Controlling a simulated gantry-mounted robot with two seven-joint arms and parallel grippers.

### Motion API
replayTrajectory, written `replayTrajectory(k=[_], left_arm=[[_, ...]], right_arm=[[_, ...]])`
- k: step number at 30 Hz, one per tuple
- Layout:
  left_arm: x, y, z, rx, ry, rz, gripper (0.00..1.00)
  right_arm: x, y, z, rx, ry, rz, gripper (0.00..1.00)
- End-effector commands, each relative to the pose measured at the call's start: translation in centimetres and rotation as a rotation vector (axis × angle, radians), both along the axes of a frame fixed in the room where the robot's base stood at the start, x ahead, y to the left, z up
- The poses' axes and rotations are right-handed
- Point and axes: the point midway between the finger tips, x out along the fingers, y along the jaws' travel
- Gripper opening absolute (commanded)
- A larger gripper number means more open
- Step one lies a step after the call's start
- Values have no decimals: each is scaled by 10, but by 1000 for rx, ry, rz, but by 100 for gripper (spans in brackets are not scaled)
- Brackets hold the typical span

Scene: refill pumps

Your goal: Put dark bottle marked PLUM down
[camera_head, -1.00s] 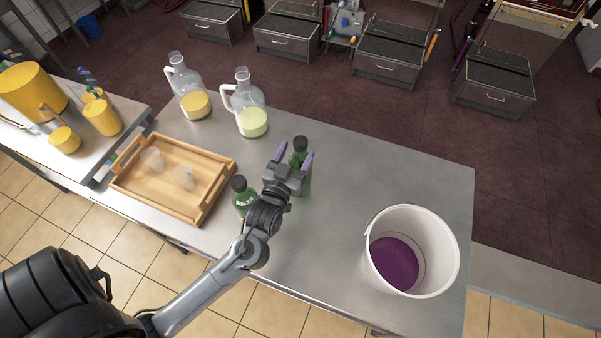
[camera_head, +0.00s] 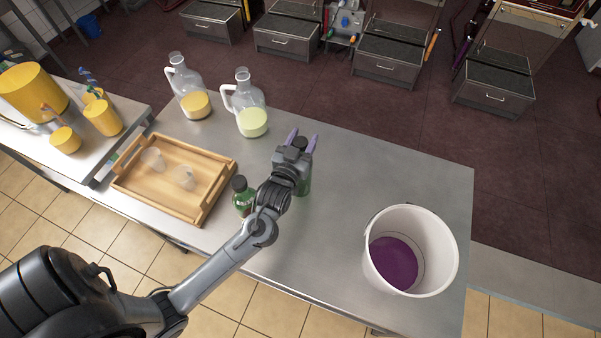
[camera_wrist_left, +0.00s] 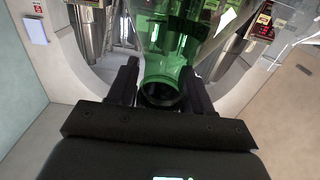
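A green bottle with a dark cap (camera_head: 300,143) stands at the middle of the metal table. My left gripper (camera_head: 302,140) is over it, with its two purple fingertips spread on either side of the cap. The left wrist view shows green glass (camera_wrist_left: 170,45) just beyond the dark fingers, its narrow end between them. A gap seems to show beside it, so the fingers look open. A second green bottle with a dark cap (camera_head: 242,194) stands left of my wrist. No marking reads as PLUM on either bottle. My right gripper is not in view.
A white bucket (camera_head: 443,240) with purple liquid stands at the right. A wooden tray (camera_head: 205,207) holding two clear cups is at the left. Two glass jugs (camera_head: 187,80) (camera_head: 244,98) stand at the back edge. The table between bottle and bucket is clear.

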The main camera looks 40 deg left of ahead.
Motion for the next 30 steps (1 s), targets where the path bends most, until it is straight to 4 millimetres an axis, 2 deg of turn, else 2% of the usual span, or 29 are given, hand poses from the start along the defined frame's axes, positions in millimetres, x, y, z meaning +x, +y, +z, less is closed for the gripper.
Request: replayTrajectory(k=[1, 8, 23, 30], left_arm=[[0, 0, 0, 0, 0, 0, 36], [0, 0, 0, 0, 0, 0, 1], [0, 0, 2, 0, -2, 0, 0], [0, 0, 12, 0, -5, 0, 0]], right_arm=[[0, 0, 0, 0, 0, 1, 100], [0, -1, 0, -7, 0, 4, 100], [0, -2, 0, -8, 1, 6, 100], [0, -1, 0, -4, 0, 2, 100]])
